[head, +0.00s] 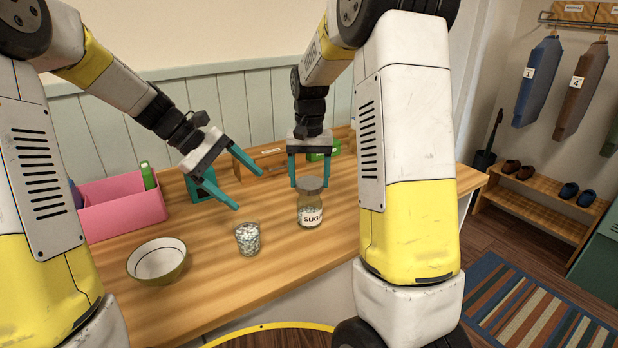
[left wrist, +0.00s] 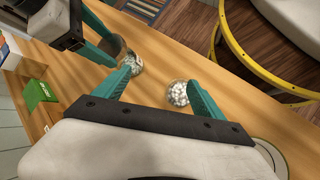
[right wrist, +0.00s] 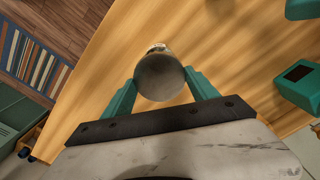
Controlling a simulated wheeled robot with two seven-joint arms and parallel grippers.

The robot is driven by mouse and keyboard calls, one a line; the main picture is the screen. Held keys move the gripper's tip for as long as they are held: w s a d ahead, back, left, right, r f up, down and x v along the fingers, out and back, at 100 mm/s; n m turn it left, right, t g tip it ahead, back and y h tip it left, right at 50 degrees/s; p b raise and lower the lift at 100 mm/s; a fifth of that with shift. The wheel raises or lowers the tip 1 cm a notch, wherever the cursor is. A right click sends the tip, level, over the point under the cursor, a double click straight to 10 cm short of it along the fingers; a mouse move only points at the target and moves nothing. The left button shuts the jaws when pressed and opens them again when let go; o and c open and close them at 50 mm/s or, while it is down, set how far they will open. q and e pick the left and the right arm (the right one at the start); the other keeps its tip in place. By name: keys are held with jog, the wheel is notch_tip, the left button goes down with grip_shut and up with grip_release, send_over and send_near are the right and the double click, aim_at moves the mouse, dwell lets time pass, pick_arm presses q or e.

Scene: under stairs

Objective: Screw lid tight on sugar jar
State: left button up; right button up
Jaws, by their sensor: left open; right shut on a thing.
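The sugar jar (head: 311,212) is a clear jar with a "SUGAR" label, standing upright on the wooden counter. Its grey lid (head: 309,184) sits on top; I cannot tell how tight it is. My right gripper (head: 309,183) comes down from above and is shut on the lid, with a finger on either side. The lid fills the space between the fingers in the right wrist view (right wrist: 160,77). My left gripper (head: 248,190) is open and empty above the counter, left of the jar. The jar (left wrist: 134,62) also shows in the left wrist view, partly hidden.
A glass of pale pieces (head: 247,239) stands left of the jar near the front. A bowl (head: 157,262) and a pink bin (head: 122,208) are further left. A green box (head: 322,151) is at the back.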

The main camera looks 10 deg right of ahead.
aim_at(305, 216)
pick_arm(q)
jog(key=w+d+f+n+h, duration=0.2)
jog(key=w+f, duration=0.1)
jog(key=f, duration=0.1)
jog(key=w+d+f+n+g+h, duration=0.1)
jog(key=w+d+f+n+h, duration=0.1)
jog(key=w+f, duration=0.1)
jog(key=w+d+f+n+g+h, duration=0.1)
jog(key=w+d+f+n, duration=0.1)
jog(key=f, duration=0.4)
jog(key=shift+w+d+h, duration=0.4)
jog(key=shift+w+d, duration=0.2)
jog(key=shift+w, duration=0.1)
jog(key=shift+n, duration=0.3)
jog(key=shift+x, duration=5)
jog(key=shift+s, duration=0.15)
grip_shut()
jog(key=shift+s+a+f, duration=0.1)
jog(key=shift+a+f, duration=0.05)
jog(key=shift+f, duration=0.25)
jog(key=shift+f, duration=0.1)
pick_arm(e)
jog(key=shift+f, duration=1.05)
